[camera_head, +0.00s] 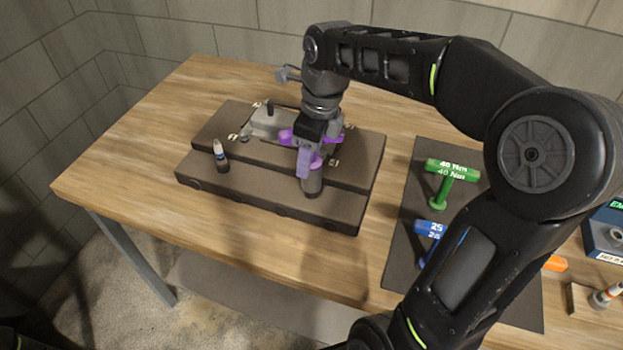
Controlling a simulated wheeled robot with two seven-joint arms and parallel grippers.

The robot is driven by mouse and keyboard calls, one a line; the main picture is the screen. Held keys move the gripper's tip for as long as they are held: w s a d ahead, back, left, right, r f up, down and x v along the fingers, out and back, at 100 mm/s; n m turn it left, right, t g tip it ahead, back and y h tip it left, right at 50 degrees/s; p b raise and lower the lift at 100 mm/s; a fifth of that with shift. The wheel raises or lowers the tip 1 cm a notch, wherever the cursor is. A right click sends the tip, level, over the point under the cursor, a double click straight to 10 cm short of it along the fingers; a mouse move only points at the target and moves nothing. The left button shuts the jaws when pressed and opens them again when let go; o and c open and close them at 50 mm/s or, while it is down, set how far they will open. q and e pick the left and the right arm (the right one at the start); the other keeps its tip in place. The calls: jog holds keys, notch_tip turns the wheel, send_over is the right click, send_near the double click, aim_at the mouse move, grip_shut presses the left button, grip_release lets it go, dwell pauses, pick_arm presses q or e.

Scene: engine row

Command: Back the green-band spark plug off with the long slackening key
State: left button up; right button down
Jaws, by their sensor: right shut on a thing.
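My right gripper (309,152) reaches down over the dark stepped engine block (260,202). It is shut on a purple key (334,140), which I take to be the long slackening key; my gripper covers much of it. A dark cylinder (312,187) stands directly below the gripper at the block's front step. Whether it is a socket or part of a plug, I cannot tell. No green band shows; the green-band spark plug cannot be made out. Another spark plug (220,156) with a white top and a blue band stands upright at the block's left. My left gripper is not in view.
A green T-handled key (449,176) marked 40 Nm and a blue key (429,229) lie on a dark mat (407,208), right of the block. An orange piece (555,263), a blue box (606,237) and a wooden holder (583,303) are farther right. The table's left end is clear.

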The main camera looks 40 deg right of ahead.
jog(key=shift+r, duration=0.1)
jog(key=n+p, duration=0.1)
jog(key=n, duration=0.4)
jog(key=shift+r+g+y+p, duration=0.1)
jog(key=shift+g+y+p, duration=0.2)
jog(key=shift+p, duration=0.1)
jog(key=n+p, duration=0.1)
jog(key=n, duration=0.4)
jog(key=shift+s+a+g, duration=0.1)
jog(key=shift+s+g, duration=0.05)
jog(key=shift+g, duration=0.25)
jog(key=n, duration=0.3)
jog(key=shift+n+g, duration=0.3)
jog(key=shift+n, duration=0.1)
jog(key=n, duration=0.3)
jog(key=shift+s, duration=0.15)
